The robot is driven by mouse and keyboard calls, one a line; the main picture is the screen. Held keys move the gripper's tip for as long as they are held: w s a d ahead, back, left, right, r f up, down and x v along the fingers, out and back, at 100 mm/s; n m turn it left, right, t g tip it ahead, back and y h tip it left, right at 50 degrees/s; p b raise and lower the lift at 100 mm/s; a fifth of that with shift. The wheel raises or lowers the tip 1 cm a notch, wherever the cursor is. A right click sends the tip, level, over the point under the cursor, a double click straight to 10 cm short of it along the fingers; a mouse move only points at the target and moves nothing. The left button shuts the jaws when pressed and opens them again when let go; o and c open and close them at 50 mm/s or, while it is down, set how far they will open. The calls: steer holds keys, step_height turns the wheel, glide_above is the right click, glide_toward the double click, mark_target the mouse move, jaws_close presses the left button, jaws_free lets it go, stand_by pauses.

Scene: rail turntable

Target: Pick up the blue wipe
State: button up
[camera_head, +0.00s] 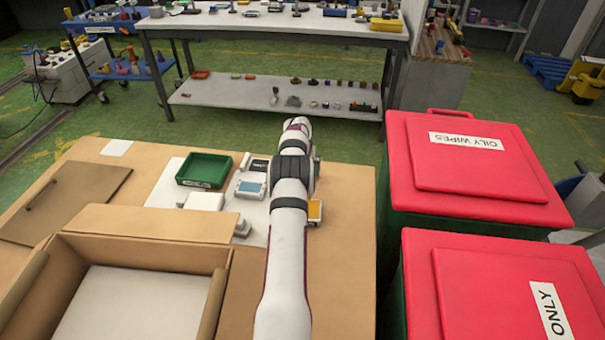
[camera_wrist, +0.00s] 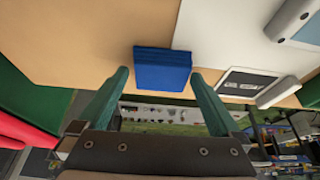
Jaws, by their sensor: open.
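The blue wipe (camera_wrist: 162,70) shows in the wrist view as a flat, dark blue folded square on the tan tabletop (camera_wrist: 100,40), close to the corner of a white mat (camera_wrist: 215,45). My gripper (camera_wrist: 160,76) is open, with its two teal fingers on either side of the wipe in the picture. Nothing is held between the fingers. Whether the fingertips touch the wipe or the table I cannot tell. In the head view the wipe and the fingers do not show; my arm hides that part of the table.
Two red-lidded bins (camera_head: 470,195) stand right of the table. A green tray (camera_head: 204,169), a blue-screened device (camera_head: 251,187) and a yellow-faced device (camera_head: 315,211) lie left of and beside my arm. An open box (camera_head: 218,290) is at the front left.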

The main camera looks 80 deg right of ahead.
steer(key=c, duration=1.1)
steer(key=r, duration=0.4)
steer(key=shift+s+a+r, duration=0.15)
steer(key=shift+s+r, duration=0.2)
steer(key=shift+s, duration=0.05)
steer(key=s+a+r, duration=0.1)
steer(key=s+r, duration=0.1)
steer(key=s, duration=0.1)
steer(key=s+a+r, duration=0.2)
steer(key=s, duration=0.1)
steer(key=s+a+r, duration=0.1)
steer(key=s+r, duration=0.1)
steer(key=s, duration=0.2)
steer(key=shift+a+r, duration=0.15)
steer(key=shift+a, duration=0.1)
